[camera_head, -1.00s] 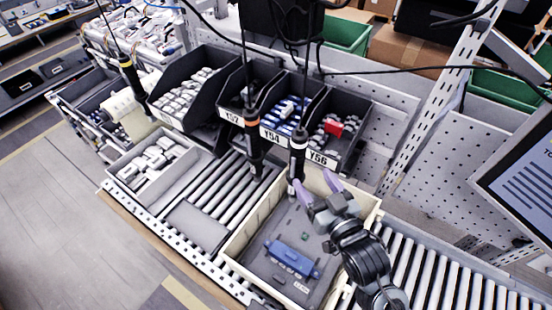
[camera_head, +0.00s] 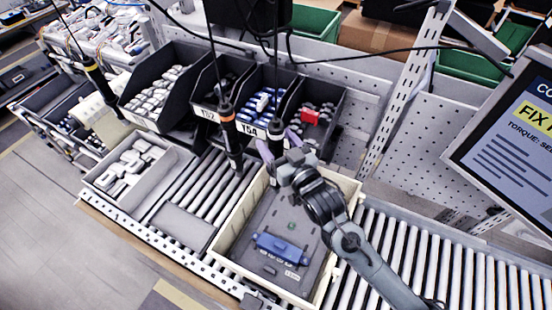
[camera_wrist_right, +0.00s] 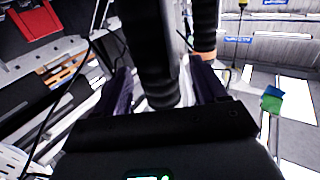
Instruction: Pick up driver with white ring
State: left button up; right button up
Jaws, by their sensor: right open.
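The driver with the white ring (camera_head: 276,130) hangs upright on its cable in front of the bins, above the far edge of the cream tray. My right gripper (camera_head: 279,147) is open, its two purple fingers on either side of this driver's lower part. In the right wrist view, a dark driver body (camera_wrist_right: 152,50) lies between the spread fingers of my right gripper (camera_wrist_right: 162,90). I cannot tell whether the fingers touch it. The driver's lower end is hidden behind the gripper in the head view. My left gripper is not in view.
The orange-ringed driver (camera_head: 228,125) hangs close by on the left. The yellow-ringed driver (camera_head: 97,80) hangs farther left. Dark parts bins (camera_head: 205,95) stand behind. The cream tray (camera_head: 232,225) holds a blue part (camera_head: 280,248). A monitor (camera_head: 515,130) stands at the right.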

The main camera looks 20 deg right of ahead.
jog(key=shift+w+a, duration=0.15)
jog(key=shift+w, duration=1.3)
jog(key=shift+r, duration=0.1)
grip_shut()
